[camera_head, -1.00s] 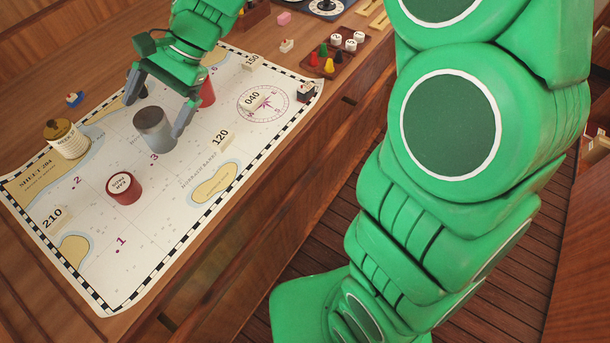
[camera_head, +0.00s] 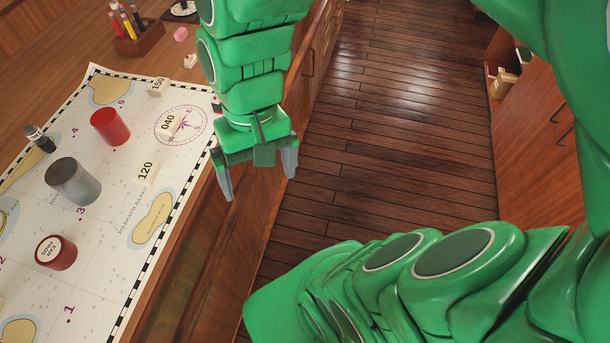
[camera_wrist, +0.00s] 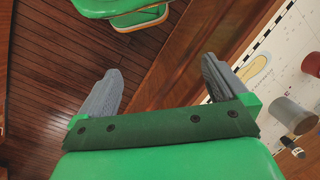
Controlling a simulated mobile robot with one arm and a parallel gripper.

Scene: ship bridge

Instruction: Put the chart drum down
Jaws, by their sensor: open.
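A grey metal drum (camera_head: 73,182) stands upright on the paper chart (camera_head: 110,265), near its mark 3. In the wrist view the same drum (camera_wrist: 293,114) shows at the right edge. I take it to be the chart drum; no label shows on it. My gripper (camera_head: 258,187) is open and empty. It hangs to the right of the chart, past the table's front edge and over the floor, well apart from the drum. In the wrist view its two fingers (camera_wrist: 160,68) are spread with nothing between them.
A red drum (camera_head: 110,127), a dark red labelled drum (camera_head: 56,253) and a dark bottle (camera_head: 40,138) stand near the grey drum. A pen box (camera_head: 138,38) stands behind. The plank floor (camera_head: 400,120) is clear.

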